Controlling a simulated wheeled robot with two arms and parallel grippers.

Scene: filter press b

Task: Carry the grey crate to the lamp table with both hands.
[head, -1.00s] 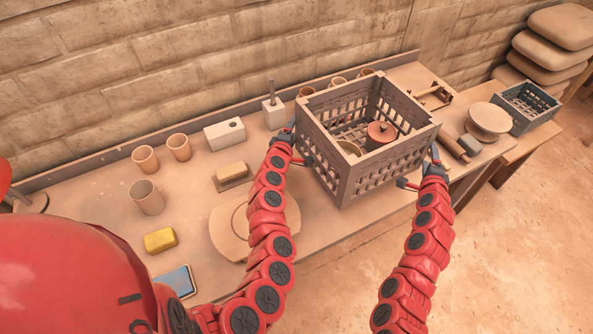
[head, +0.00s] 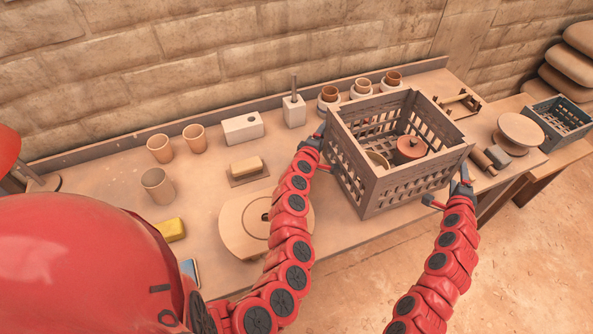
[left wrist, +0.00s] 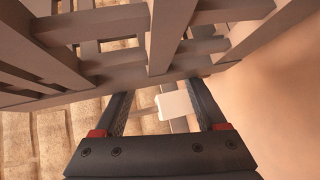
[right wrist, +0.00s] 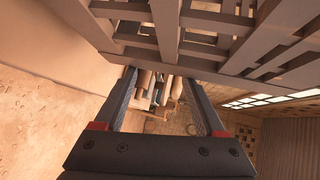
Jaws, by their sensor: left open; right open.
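The grey slatted crate (head: 368,190) is at the right of the workbench, near its front edge. I cannot tell whether it rests on the bench or is raised. Contact is unclear in both. I cannot identify the lamp table.
The workbench (head: 110,205) carries cups (head: 160,148), a white block (head: 243,128), a yellow sponge (head: 171,230) and a round board (head: 245,225). Cups on white collars (head: 361,88) stand behind the crate. A blue-grey crate (head: 560,120) is at far right. Open floor (head: 520,270) lies in front.

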